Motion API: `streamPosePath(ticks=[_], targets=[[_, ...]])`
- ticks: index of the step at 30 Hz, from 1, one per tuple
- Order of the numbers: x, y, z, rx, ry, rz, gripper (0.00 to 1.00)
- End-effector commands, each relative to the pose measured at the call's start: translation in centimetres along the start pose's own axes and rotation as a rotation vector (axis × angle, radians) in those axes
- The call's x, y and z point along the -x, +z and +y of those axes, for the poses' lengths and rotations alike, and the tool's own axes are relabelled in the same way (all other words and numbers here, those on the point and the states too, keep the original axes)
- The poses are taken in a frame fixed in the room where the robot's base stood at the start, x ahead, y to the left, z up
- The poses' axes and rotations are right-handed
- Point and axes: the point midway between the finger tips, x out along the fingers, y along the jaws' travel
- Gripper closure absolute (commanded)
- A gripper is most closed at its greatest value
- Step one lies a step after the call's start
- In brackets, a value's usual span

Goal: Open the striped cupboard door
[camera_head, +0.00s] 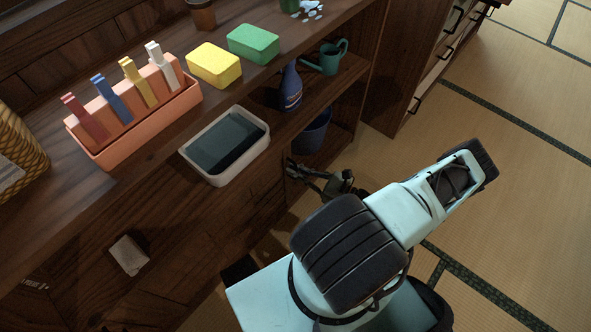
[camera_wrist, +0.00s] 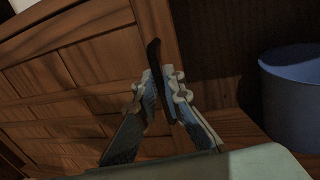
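The cupboard door (camera_wrist: 75,80) is a dark brown wooden front with panels and strips; in the wrist view it fills the left side. It appears closed, next to an open shelf bay. A dark upright bar handle (camera_wrist: 154,52) stands near its right edge. My gripper (camera_wrist: 160,82) has its two fingertips close together, one on each side of the handle, and looks shut on it. The lower part of the handle is partly hidden between the fingers. In the head view my gripper (camera_head: 320,180) is at the cupboard front, partly hidden by my arm.
A blue bucket (camera_wrist: 292,95) stands in the open bay right of the door; the head view also shows it (camera_head: 312,132). A white tray (camera_head: 262,150) sits at the counter edge above. A blue bottle (camera_head: 290,90) and green watering can (camera_head: 330,58) stand on the shelf. Tatami floor is clear at right.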

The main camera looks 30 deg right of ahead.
Motion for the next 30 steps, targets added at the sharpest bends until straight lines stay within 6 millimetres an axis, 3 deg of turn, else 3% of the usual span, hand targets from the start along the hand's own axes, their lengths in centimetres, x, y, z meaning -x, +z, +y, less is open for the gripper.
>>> streamPosePath(ticks=[13, 30], targets=[[-0.1, 0.9, -0.1, 0.001, -0.001, -0.003, 0.86], [0.0, 9.2, -0.1, 0.001, -0.001, -0.002, 0.86]])
